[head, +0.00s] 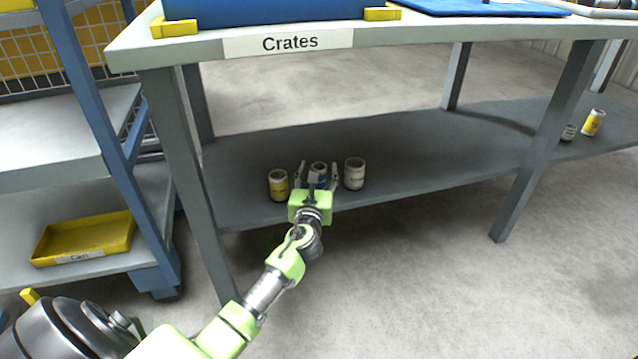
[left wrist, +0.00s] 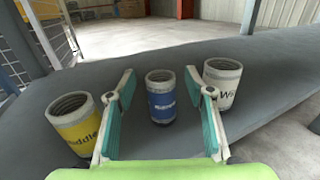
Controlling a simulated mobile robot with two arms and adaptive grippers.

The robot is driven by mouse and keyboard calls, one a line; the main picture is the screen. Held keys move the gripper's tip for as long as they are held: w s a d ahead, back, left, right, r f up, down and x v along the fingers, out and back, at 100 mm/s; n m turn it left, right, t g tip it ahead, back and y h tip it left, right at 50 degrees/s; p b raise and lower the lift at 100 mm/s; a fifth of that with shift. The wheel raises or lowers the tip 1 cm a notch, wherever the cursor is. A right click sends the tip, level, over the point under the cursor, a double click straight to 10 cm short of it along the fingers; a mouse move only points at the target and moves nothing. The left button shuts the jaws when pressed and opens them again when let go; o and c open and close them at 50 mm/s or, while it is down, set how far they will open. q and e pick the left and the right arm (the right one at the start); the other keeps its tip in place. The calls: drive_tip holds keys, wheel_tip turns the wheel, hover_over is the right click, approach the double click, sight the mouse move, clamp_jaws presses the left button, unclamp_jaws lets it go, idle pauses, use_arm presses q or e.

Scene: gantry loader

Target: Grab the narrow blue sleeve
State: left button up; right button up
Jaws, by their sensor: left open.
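The narrow blue sleeve (left wrist: 161,98) stands upright on the lower shelf, a small cylinder with a blue label and grey rim. In the head view the blue sleeve (head: 319,168) is partly hidden behind my left gripper (head: 318,172). The left gripper is open and level with the shelf. In the left wrist view its two teal-padded fingers (left wrist: 162,115) point at the sleeve, one to each side of it, with gaps showing. I cannot tell how far the sleeve sits between the pads. My right gripper is not in view.
A yellow-labelled sleeve (left wrist: 76,124) stands just left of the left finger, and a white-labelled sleeve (left wrist: 220,84) just right of the other. The tabletop (head: 400,35) is above; a table leg (head: 190,180) stands at left.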

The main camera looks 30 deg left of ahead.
use_arm(q)
drive_tip(key=shift+b+x, duration=0.3)
drive_tip(key=shift+x, duration=0.75)
clamp_jaws()
drive_tip(key=shift+r, duration=0.1)
